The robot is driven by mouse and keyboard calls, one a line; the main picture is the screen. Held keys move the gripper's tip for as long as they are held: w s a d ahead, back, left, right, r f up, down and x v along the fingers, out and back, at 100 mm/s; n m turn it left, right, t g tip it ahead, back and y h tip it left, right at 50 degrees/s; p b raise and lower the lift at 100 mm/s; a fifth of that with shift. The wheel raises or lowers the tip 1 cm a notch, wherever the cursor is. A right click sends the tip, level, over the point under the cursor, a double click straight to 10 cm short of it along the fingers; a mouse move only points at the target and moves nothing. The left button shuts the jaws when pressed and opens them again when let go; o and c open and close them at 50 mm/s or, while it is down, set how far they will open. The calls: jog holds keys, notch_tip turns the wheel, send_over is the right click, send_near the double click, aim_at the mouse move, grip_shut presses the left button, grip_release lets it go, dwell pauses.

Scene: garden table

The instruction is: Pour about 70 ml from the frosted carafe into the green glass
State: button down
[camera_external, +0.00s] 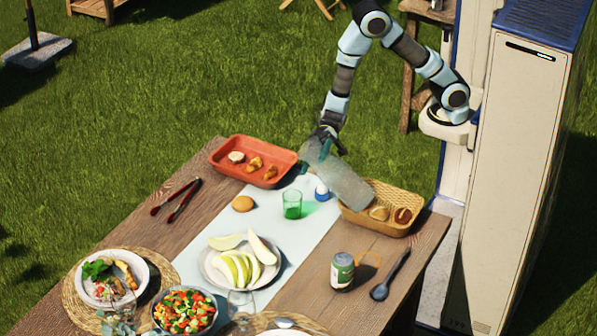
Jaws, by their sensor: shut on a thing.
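The frosted carafe (345,182) is grey and translucent. It is strongly tilted, slanting from upper left down to lower right. My gripper (325,148) is shut on it near its upper left end. The carafe's lower right end appears over or in front of the woven basket's left part. The green glass (292,205) stands upright on the pale runner, to the left of and below the carafe in the picture. I see no stream between them. The level inside the carafe and in the glass is too small to tell.
The woven basket (415,224) holds bread. A red tray (222,166) with pastries lies left. A blue-and-white small item (322,193) stands beside the glass. A bun (243,203), melon plate (207,270), can (342,271) and dark spoon (390,275) are around. Tongs (184,203) lie left.

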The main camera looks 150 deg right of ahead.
notch_tip(320, 180, down, 6)
jog(key=m+b, duration=0.1)
jog(key=m, duration=0.3)
jog(key=shift+d+f+m, duration=0.25)
jog(key=shift+m, duration=0.15)
jog(key=shift+w+d+f+m+y, duration=0.15)
jog(key=shift+d+f+m, duration=0.2)
jog(key=shift+f, duration=0.25)
jog(key=shift+w+d+f+m+y, duration=0.15)
jog(key=shift+d+f+m, duration=0.1)
jog(key=shift+f+m, duration=0.25)
dwell(1.1)
jog(key=shift+d+f+p, duration=0.1)
jog(key=shift+f+p, duration=0.05)
jog(key=shift+p, duration=0.35)
dwell(0.9)
jog(key=shift+w+d+f+m, duration=0.1)
jog(key=shift+w+m, duration=0.1)
jog(key=shift+m, duration=0.05)
dwell(1.2)
